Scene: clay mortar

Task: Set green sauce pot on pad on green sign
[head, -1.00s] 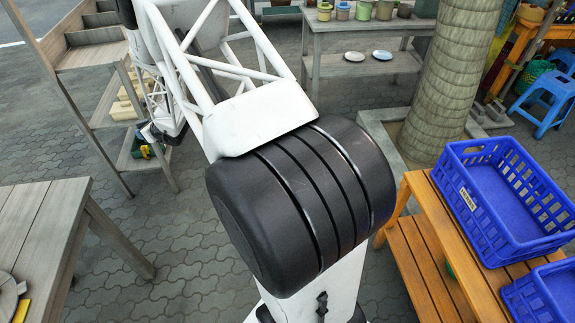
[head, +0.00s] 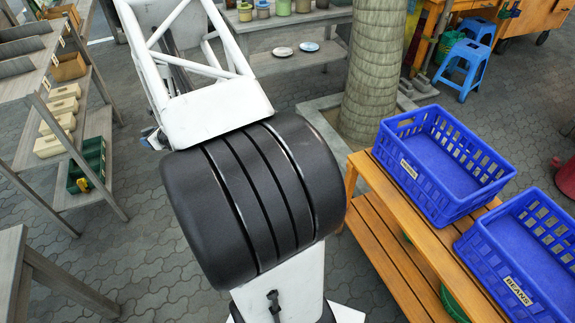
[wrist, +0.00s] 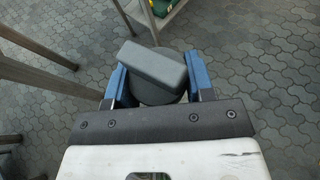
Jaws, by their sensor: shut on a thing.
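In the wrist view my gripper (wrist: 159,91) has blue fingers closed on the two sides of a dark grey, rounded pot-like thing (wrist: 158,93). A lighter grey block (wrist: 153,67) covers much of its top; I cannot tell whether it belongs to the pot. No green shows on the held thing. It hangs over the grey paving. I cannot make out a pad or a green sign.
A wooden shelf (head: 30,85) at left holds cream boxes (head: 55,124) and a green bin (head: 88,165). An orange bench (head: 385,215) at right carries blue crates (head: 436,188). A grey table (head: 300,20) with pots stands behind, near a trunk (head: 372,80). Paving (head: 140,235) between is open.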

